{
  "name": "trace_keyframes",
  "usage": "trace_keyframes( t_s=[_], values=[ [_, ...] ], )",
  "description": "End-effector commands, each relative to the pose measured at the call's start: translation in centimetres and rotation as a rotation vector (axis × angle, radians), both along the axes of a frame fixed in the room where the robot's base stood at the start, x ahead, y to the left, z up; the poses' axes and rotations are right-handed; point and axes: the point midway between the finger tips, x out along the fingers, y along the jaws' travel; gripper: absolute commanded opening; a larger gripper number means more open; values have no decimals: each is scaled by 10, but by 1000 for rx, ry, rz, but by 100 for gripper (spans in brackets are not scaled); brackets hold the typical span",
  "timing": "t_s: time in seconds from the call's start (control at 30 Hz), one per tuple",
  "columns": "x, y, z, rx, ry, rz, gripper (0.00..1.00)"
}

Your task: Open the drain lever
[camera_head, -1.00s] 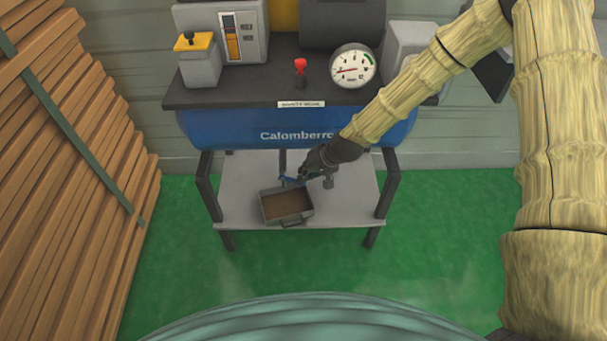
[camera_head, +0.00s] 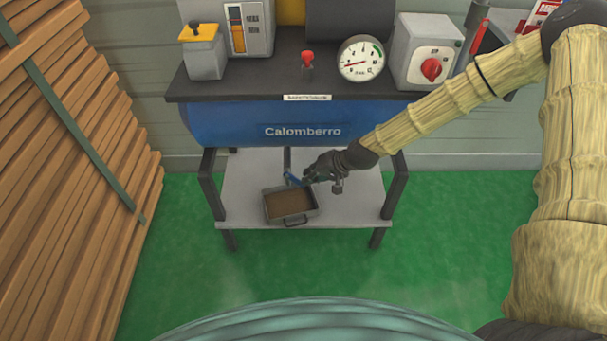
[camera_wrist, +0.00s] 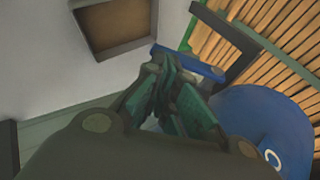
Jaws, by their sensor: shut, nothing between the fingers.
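The drain lever (camera_head: 293,180) is a small blue handle at the lower end of a dark pipe (camera_head: 287,159) under the blue tank (camera_head: 235,126). In the wrist view the blue lever (camera_wrist: 198,65) lies across, just beyond the fingertips. My gripper (camera_head: 307,179) is shut and empty, just right of the lever in the head view. In the wrist view the shut fingers of my gripper (camera_wrist: 172,68) reach up close to the lever. I cannot tell whether they touch it. The far end of the lever is partly hidden by the fingers.
A grey drain tray (camera_head: 296,221) with brown contents sits on the stand's shelf (camera_head: 350,210) below the lever. Dark stand legs (camera_head: 213,190) flank the shelf. Stacked planks (camera_head: 70,150) fill the left side. The green floor in front is clear.

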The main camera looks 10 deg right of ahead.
Motion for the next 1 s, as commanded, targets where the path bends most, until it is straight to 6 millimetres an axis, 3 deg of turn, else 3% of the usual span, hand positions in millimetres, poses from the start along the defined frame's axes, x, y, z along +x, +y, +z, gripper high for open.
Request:
trace_keyframes(
  t_s=[0.5, 1.0],
  values=[
    [3, 15, -31, -1, 0, 2, 0],
    [5, 26, -41, 0, 0, 1, 0]
  ],
)
